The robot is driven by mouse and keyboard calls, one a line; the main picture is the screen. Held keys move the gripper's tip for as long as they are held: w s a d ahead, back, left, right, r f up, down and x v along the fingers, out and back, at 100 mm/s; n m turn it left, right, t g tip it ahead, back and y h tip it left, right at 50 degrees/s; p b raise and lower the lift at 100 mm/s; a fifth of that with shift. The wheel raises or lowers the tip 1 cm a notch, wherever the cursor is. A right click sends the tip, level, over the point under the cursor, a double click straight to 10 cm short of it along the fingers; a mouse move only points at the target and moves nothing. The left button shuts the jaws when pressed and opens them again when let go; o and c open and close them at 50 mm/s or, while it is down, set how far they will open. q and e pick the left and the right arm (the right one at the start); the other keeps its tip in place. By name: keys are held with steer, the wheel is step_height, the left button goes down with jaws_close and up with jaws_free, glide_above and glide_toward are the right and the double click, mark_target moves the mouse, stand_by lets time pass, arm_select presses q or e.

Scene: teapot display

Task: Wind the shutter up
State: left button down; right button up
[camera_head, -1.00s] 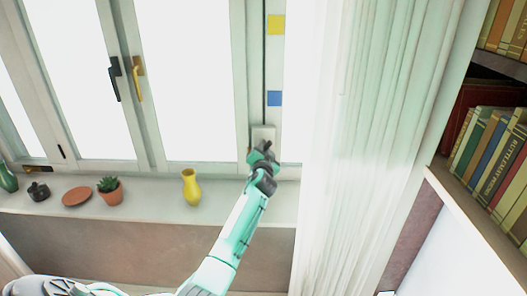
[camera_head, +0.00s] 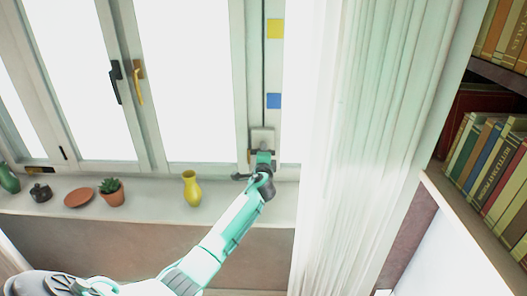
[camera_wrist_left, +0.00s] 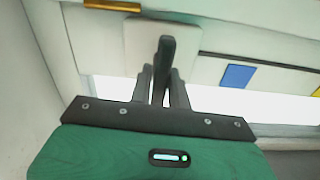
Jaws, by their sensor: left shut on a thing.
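A small white winder box (camera_head: 262,136) is mounted low on the window frame, at the bottom of a strip with a blue mark (camera_head: 274,101) and a yellow mark (camera_head: 275,28). My left gripper (camera_head: 262,158) is right at the box. In the left wrist view, the gripper (camera_wrist_left: 163,88) is shut on a dark upright crank handle (camera_wrist_left: 166,58) in front of the white box (camera_wrist_left: 190,36). The crank's joint to the box is hidden. No shutter slats can be made out in the bright panes. My right gripper is not in view.
The sill (camera_head: 150,207) holds a yellow vase (camera_head: 191,188), a potted plant (camera_head: 111,193), a terracotta dish (camera_head: 79,198) and a dark pot (camera_head: 40,193). A pale curtain (camera_head: 365,140) hangs just right of the winder. Bookshelves stand further right.

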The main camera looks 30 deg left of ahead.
arm_select(q)
steer(key=m+p, duration=0.2)
steer(key=m, duration=0.2)
steer(key=shift+f+m, duration=0.1)
steer(key=shift+m, duration=0.9)
steer(key=shift+f+m+p, duration=0.15)
steer(key=shift+m+p, duration=0.15)
steer(key=shift+p, duration=0.05)
steer(key=c, duration=1.4)
jaws_free()
steer(key=shift+o, duration=0.2)
steer(key=shift+s, duration=0.1)
steer(key=b+v, duration=0.2)
steer(key=v, duration=1.1)
steer(key=shift+s+d, duration=0.2)
steer(key=shift+d, duration=0.1)
